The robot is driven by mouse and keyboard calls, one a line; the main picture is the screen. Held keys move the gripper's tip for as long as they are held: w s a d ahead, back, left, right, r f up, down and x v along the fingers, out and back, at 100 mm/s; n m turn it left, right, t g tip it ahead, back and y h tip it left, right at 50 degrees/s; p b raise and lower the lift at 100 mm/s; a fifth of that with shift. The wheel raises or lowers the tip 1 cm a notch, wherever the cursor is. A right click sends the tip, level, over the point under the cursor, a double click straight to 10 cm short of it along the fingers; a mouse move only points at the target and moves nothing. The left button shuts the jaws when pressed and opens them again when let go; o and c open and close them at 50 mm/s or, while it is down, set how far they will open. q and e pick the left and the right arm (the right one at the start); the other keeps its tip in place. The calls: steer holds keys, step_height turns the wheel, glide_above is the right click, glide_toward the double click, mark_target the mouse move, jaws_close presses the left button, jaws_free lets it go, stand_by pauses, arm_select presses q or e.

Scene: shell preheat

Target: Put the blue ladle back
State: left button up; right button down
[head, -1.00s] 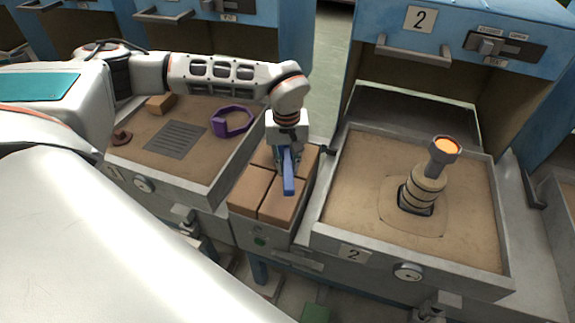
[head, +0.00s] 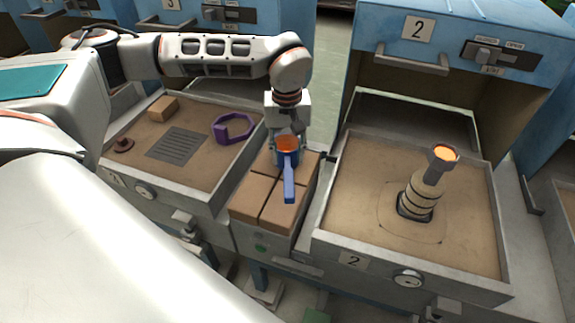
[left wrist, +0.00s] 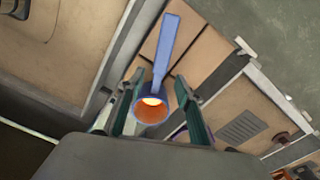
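The blue ladle (head: 289,184) is at the brick-topped stand (head: 262,213) between the two sand tables. Its handle points toward the front. Its round bowl, orange inside, faces up; whether it rests on the bricks I cannot tell. My left gripper (head: 287,152) comes down from above around the bowl. In the left wrist view the ladle (left wrist: 166,48) lies between the two fingers of my left gripper (left wrist: 160,80), which stand apart with a visible gap beside the bowl. The gripper looks open. My right gripper is in neither view.
The right sand table (head: 350,215) holds a banded post with a glowing orange cup (head: 444,154). Blue cabinets (head: 505,25) stand behind.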

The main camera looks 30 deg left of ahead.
arm_select(q)
steer(key=shift+s+r, duration=0.1)
steer(key=shift+r, duration=2.1)
